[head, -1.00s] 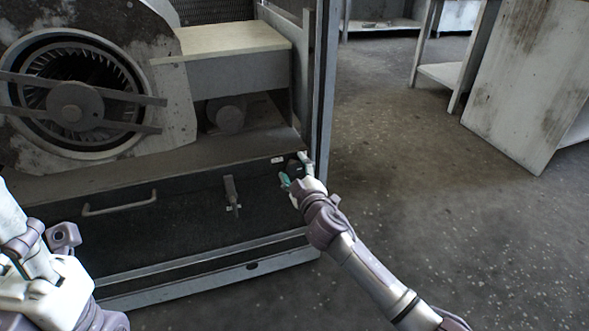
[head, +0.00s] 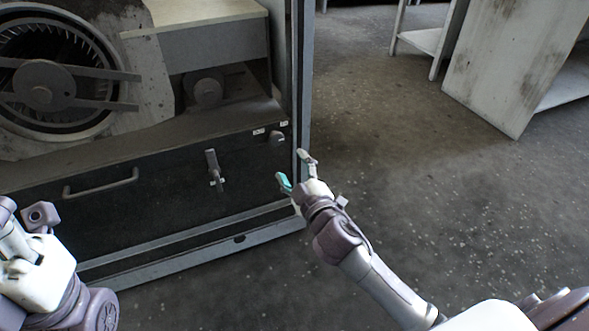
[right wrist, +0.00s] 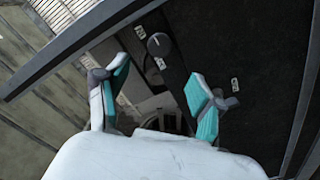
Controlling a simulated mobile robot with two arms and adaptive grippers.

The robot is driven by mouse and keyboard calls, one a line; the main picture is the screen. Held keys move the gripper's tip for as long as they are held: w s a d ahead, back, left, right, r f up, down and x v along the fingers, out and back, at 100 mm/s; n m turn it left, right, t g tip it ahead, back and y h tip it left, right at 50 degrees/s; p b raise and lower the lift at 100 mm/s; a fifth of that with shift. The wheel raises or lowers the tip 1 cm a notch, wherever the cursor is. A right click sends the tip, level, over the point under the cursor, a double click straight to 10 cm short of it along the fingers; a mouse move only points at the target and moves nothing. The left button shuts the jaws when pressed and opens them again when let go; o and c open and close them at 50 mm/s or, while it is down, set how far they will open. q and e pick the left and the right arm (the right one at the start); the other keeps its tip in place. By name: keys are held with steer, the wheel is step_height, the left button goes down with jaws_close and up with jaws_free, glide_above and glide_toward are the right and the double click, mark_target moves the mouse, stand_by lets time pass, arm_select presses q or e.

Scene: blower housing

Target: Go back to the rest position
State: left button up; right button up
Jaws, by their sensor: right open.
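My right gripper (head: 296,172) is open and empty in the head view, beside the right front post of the blower housing (head: 304,80). In the right wrist view, its two teal-padded fingers (right wrist: 160,92) are spread apart with nothing between them. Beyond them is the dark front panel, with a round dark knob (right wrist: 159,44) and small white labels. In the head view the knob (head: 277,138) shows clear of the gripper at the panel's upper right. My left arm is at the lower left of the head view; its gripper fingers are not visible.
The housing holds a large round fan (head: 45,85) behind bars. Its lower dark panel has a long handle (head: 100,183) and a latch (head: 214,170). A worn white cabinet (head: 510,65) stands at the upper right. The floor (head: 420,190) right of the housing is clear.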

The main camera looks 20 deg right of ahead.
steer(key=shift+s, duration=0.3)
